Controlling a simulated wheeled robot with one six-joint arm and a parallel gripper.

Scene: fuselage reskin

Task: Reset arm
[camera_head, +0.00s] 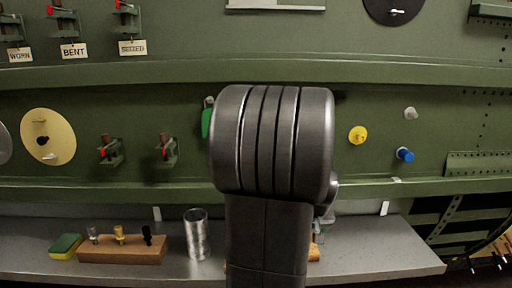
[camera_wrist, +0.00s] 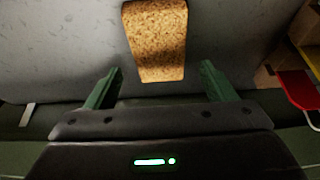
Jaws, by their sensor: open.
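My gripper (camera_wrist: 160,92) shows in the wrist view with its two green fingers spread wide apart. Nothing is between the fingers. A brown, cork-like block (camera_wrist: 155,40) lies on the grey surface just beyond the fingertips, apart from them. In the head view my arm stands upright in the middle of the picture and hides part of the green panel and shelf behind it. My gripper cannot be made out in the head view.
The green panel (camera_head: 300,50) carries clamps, discs, a yellow knob (camera_head: 357,135) and a blue knob (camera_head: 405,154). A red item (camera_wrist: 297,88) lies right in the wrist view.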

